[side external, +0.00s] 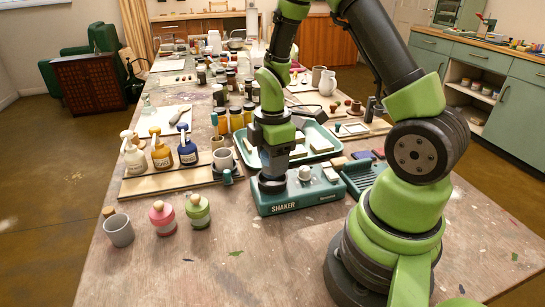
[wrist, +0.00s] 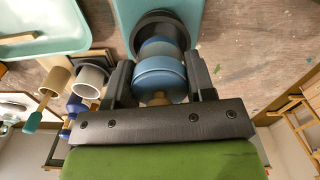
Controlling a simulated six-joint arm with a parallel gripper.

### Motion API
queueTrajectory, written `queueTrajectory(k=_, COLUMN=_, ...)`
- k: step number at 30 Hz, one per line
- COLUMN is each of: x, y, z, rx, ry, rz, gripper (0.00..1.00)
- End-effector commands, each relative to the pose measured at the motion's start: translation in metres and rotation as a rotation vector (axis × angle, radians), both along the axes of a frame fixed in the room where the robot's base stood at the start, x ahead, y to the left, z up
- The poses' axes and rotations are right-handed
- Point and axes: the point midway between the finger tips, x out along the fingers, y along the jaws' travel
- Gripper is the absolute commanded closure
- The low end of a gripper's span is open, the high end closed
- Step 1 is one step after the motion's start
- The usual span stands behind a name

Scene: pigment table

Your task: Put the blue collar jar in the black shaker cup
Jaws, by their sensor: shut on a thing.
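The blue collar jar (wrist: 160,76) is between the two fingers of my gripper (wrist: 159,84) in the wrist view, with its blue band and pale stopper showing. The black shaker cup (wrist: 146,24) lies just beyond the jar, and the jar covers part of its rim. I cannot tell whether the jar is inside the cup or just above it. In the side view my gripper (side external: 272,178) is low over the left part of the teal shaker (side external: 290,208). There the jar and most of the cup are hidden.
A pink-collared jar (side external: 162,217), a green-collared jar (side external: 198,211) and a grey cup (side external: 118,230) stand at front left. A wooden board (side external: 150,189) holds pump bottles. A teal tray (side external: 318,134) lies behind the shaker. The table front is clear.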

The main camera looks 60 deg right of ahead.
Motion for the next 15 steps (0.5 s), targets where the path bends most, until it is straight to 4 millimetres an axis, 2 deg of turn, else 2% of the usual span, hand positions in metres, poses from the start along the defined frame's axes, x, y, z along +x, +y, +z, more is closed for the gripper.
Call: queueTrajectory(k=15, x=-0.0001, y=-0.0001, z=-0.0035, rx=0.000, ry=0.000, rz=0.000, gripper=0.78)
